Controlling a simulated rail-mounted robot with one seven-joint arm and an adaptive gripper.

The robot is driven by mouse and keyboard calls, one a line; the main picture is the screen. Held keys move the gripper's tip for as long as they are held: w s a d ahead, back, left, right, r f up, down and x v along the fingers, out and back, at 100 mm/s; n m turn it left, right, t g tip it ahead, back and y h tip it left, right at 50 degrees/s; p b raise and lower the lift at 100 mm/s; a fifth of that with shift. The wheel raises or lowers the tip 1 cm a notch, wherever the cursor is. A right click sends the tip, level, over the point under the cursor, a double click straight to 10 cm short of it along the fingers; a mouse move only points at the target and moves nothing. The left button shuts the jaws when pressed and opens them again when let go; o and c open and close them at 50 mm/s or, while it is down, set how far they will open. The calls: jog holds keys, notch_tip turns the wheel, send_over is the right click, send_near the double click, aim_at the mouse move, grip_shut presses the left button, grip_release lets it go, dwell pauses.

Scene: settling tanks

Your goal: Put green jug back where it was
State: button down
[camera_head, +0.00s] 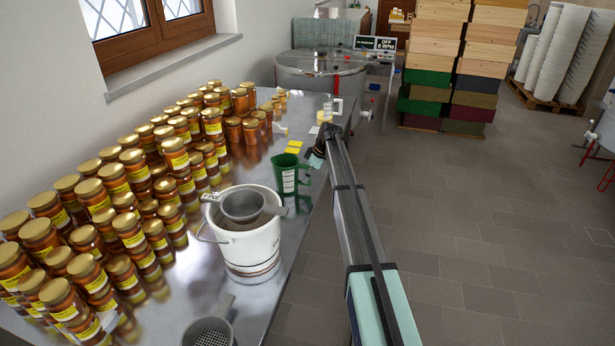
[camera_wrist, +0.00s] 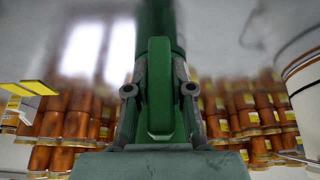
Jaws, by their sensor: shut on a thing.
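The green jug (camera_head: 284,175) is upright at the right part of the steel table, just behind the white bucket, with a white label on its side. Its handle is on the right, toward my gripper (camera_head: 317,160). In the wrist view the green jug (camera_wrist: 160,25) fills the top middle, and my gripper (camera_wrist: 160,90) is shut on its handle, one finger on each side. I cannot tell for sure whether the jug's base touches the table.
A white bucket (camera_head: 250,252) with a strainer (camera_head: 243,205) on top stands close in front of the jug. Many honey jars (camera_head: 130,240) fill the table's left side. Yellow cards (camera_head: 294,147) lie just behind the jug. A perforated scoop (camera_head: 209,333) is at the front.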

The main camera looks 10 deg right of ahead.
jog(key=c, duration=1)
grip_release()
jog(key=shift+r, duration=0.2)
jog(key=b+v, duration=0.3)
jog(key=v, duration=0.8)
jog(key=shift+s+d+r, duration=0.1)
jog(key=shift+d+r, duration=0.1)
jog(key=shift+r, duration=0.15)
